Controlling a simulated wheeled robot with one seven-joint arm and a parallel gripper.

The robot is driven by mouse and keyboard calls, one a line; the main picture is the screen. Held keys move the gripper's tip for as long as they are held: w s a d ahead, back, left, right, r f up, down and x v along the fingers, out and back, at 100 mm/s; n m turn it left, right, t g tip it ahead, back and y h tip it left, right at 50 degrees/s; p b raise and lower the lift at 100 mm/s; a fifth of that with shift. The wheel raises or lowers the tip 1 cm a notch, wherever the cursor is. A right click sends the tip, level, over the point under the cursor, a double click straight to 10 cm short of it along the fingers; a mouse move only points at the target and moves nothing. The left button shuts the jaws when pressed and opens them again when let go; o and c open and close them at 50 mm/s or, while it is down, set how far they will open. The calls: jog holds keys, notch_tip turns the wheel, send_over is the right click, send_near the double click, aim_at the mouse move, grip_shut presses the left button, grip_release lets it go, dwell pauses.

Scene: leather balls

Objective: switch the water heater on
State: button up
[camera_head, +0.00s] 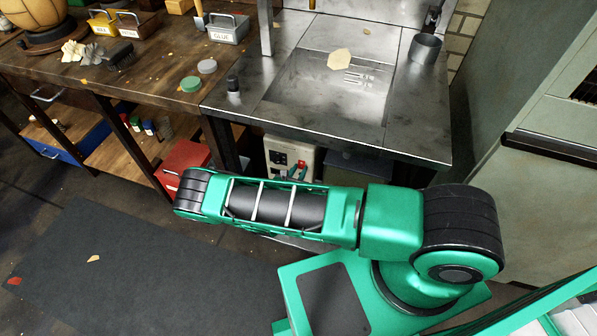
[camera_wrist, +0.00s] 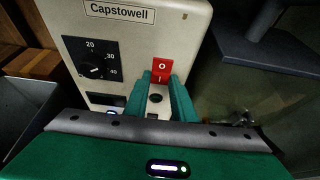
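The water heater (camera_wrist: 125,50) is a cream box labelled "Capstowell", standing below the metal worktop. It also shows in the head view (camera_head: 279,148), partly hidden behind my arm. Its red rocker switch (camera_wrist: 162,70) has O at the top and a mark at the bottom; I cannot tell which side is pressed in. A black dial (camera_wrist: 92,60) marked 20, 30, 40 sits left of it. My gripper (camera_wrist: 159,76) has its two green fingers apart with nothing held between them. The fingertips are at the lower part of the switch, one on each side; contact cannot be told.
The metal worktop (camera_head: 400,133) overhangs the heater. A red box (camera_head: 186,160) stands left of it under the wooden bench (camera_head: 60,75). A dark grey object (camera_wrist: 270,55) is right of the heater in the wrist view. A dark mat (camera_head: 110,260) covers open floor.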

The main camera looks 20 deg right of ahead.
jog(key=shift+w+f+t+h, duration=0.1)
jog(key=shift+f+t+h, duration=0.4)
jog(key=shift+t+h, duration=0.55)
jog(key=o, duration=1.1)
jog(key=shift+c, duration=0.2)
jog(key=v, duration=1.1)
jog(key=shift+d+f, duration=0.15)
